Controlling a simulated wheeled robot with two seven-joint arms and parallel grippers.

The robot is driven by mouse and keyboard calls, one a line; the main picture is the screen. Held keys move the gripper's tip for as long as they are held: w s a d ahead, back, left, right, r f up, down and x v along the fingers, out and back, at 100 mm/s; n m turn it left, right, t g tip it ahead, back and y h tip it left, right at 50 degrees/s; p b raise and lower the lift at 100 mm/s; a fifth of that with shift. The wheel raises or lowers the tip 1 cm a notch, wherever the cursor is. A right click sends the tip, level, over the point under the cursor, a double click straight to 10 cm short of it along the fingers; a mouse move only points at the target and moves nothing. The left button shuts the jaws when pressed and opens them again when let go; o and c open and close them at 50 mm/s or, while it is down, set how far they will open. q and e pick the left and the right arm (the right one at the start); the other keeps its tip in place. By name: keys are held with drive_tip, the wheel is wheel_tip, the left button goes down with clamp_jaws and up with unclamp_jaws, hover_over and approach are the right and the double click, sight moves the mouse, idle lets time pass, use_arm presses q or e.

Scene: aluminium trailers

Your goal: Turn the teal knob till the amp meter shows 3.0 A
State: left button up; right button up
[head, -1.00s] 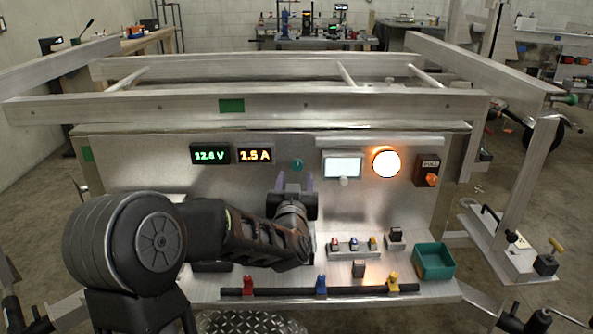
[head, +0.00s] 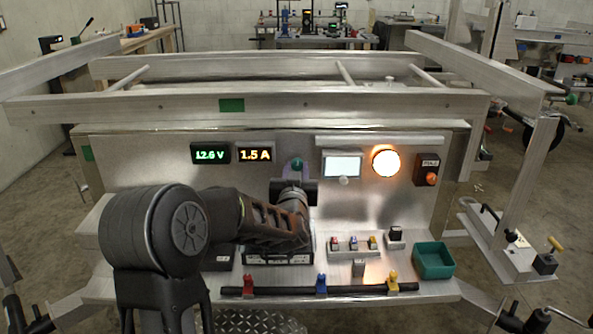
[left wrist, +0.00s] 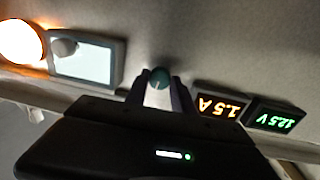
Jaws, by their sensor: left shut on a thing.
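The teal knob (head: 297,164) is on the upright metal panel, right of the amp meter; it also shows in the left wrist view (left wrist: 159,78). My left gripper (head: 296,168) is at the knob, with one finger on each side, shut on it. The wrist view shows the fingers (left wrist: 159,92) flanking the knob, which has a pale line on its face. The amp meter (head: 255,155) reads 1.5 A in orange and shows upside down in the wrist view (left wrist: 219,106). My right gripper is not in view.
A green voltage display (head: 210,153) is left of the amp meter. Right of the knob are a white screen (head: 342,164), a glowing orange lamp (head: 386,162) and a box with an orange button (head: 427,170). Below are small switches and a green bin (head: 434,260).

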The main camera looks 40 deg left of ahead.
use_arm(q)
clamp_jaws()
drive_tip(key=shift+m, duration=0.4)
drive_tip(key=m+p, duration=0.2)
drive_tip(key=m, duration=0.2)
drive_tip(key=shift+r+p, duration=0.25)
drive_tip(key=shift+p, duration=0.15)
drive_tip(key=shift+f+m+g+p, duration=0.1)
drive_tip(key=shift+m+g+p, duration=0.2)
drive_tip(key=shift+m+p, duration=1.3)
drive_tip(key=shift+m, duration=0.4)
drive_tip(key=shift+b, duration=0.3)
drive_tip(key=o, duration=0.6)
unclamp_jaws()
drive_tip(key=shift+o, duration=0.2)
